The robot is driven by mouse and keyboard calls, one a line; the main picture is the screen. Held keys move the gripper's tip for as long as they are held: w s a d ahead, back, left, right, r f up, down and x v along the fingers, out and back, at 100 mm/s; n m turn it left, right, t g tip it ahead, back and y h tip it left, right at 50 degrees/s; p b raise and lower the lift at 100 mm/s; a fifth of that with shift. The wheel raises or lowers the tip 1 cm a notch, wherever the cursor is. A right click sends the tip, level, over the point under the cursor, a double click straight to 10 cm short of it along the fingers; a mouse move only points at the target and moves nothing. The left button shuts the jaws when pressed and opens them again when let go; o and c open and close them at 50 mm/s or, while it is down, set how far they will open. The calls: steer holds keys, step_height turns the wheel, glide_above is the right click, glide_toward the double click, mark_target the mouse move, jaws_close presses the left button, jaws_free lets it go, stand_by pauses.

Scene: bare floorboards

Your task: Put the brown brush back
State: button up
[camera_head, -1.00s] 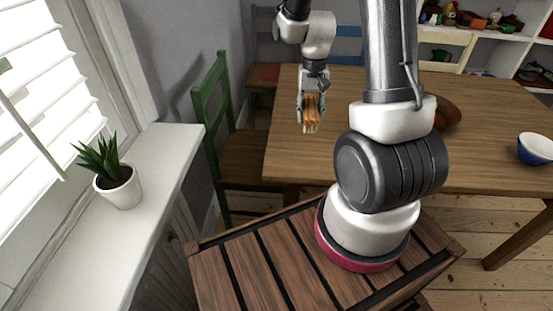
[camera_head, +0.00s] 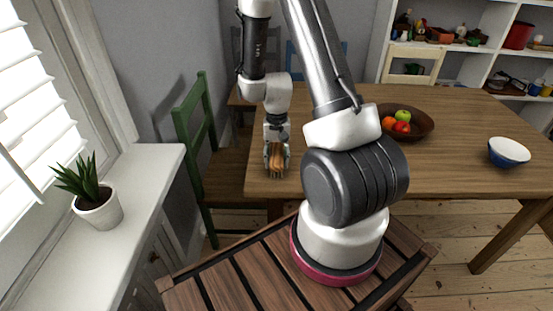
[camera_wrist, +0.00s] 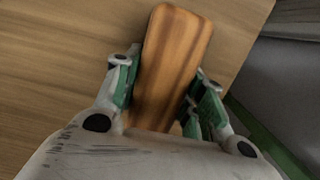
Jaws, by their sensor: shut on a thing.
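The brown brush (camera_head: 277,158) is held in my gripper (camera_head: 277,168) near the left end of the wooden table, with its bristles pointing down. In the wrist view the brush's orange-brown wooden back (camera_wrist: 172,62) lies between the two green-padded fingers of my gripper (camera_wrist: 162,88). The fingers are shut on its sides. The table top shows behind it in the wrist view. I cannot tell whether the bristles touch the table.
The wooden table (camera_head: 455,130) bears a brown fruit bowl (camera_head: 425,131) and a blue-and-white bowl (camera_head: 508,152). A green chair (camera_head: 200,135) stands at its left end. A potted plant (camera_head: 97,208) stands on the white sill (camera_head: 135,190). The table's front middle is clear.

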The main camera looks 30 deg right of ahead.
steer(key=shift+f, duration=0.1)
steer(key=o, duration=1.3)
steer(key=shift+o, duration=0.2)
step_height(320, 180, up, 13)
steer(key=w, duration=0.1)
step_height(320, 180, up, 9)
steer(key=n+t, duration=0.2)
glide_above(277, 150)
steer(key=s+a, duration=0.2)
steer(key=s, duration=0.1)
steer(key=s+a+r+n+t, duration=0.2)
steer(key=s+r+n+t, duration=0.1)
steer(key=s+r, duration=0.8)
steer(key=shift+s+r+n+h, duration=0.4)
steer(key=shift+s+n, duration=0.5)
steer(key=shift+s, duration=0.95)
